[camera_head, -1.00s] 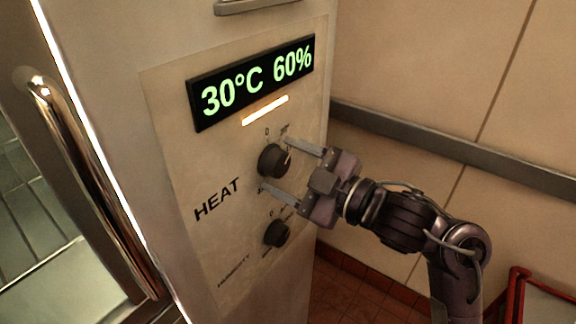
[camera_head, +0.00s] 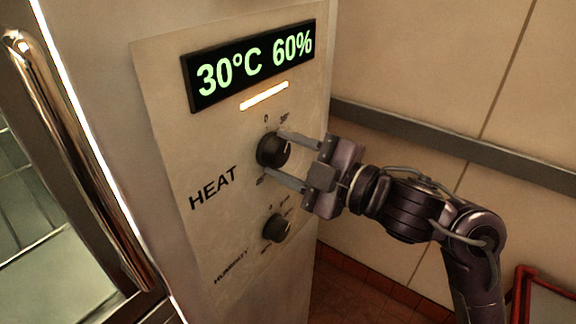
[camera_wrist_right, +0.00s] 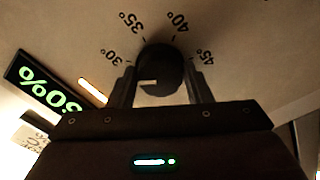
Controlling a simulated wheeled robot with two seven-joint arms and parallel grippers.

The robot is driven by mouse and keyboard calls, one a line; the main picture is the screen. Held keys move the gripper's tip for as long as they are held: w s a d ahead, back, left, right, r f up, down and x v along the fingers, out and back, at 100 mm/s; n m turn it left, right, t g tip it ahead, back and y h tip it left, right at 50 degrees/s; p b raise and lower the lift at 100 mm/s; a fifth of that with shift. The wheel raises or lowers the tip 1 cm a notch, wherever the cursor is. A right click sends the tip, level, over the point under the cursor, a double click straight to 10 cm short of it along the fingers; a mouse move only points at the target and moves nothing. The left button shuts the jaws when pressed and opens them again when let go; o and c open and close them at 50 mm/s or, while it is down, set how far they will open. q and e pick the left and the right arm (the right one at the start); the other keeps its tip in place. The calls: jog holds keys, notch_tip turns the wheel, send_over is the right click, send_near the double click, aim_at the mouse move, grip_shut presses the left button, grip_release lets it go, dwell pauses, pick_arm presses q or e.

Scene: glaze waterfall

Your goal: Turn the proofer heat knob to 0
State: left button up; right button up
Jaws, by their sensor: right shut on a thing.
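The dark round heat knob (camera_head: 268,150) is on the pale proofer panel (camera_head: 165,110), above and to the right of the word HEAT. My right gripper (camera_head: 275,154) is shut on this knob, one finger above it and one below. In the right wrist view the knob (camera_wrist_right: 158,68) is between the two fingers (camera_wrist_right: 160,88), and its pale mark points left, toward the 30° side. Labels from 30° to 45° show there; the 0 label shows in the head view. The display (camera_head: 250,65) reads 30°C 60%. My left gripper is out of view.
A smaller humidity knob (camera_head: 277,228) is just below the heat knob. A shiny door handle (camera_head: 75,165) is at the left. A grey wall rail (camera_head: 440,140) and a red-edged object (camera_head: 520,290) are at the right.

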jog(key=n+b, duration=0.3)
jog(key=shift+f+n, duration=0.2)
jog(key=shift+n, duration=0.1)
jog(key=shift+r+n+b, duration=0.15)
jog(key=shift+n+b, duration=0.95)
jog(key=shift+n, duration=0.4)
jog(key=o, duration=1)
jog(key=b+v, duration=0.2)
jog(key=v, duration=0.5)
jog(key=shift+s+d, duration=0.25)
jog(key=shift+d, duration=0.05)
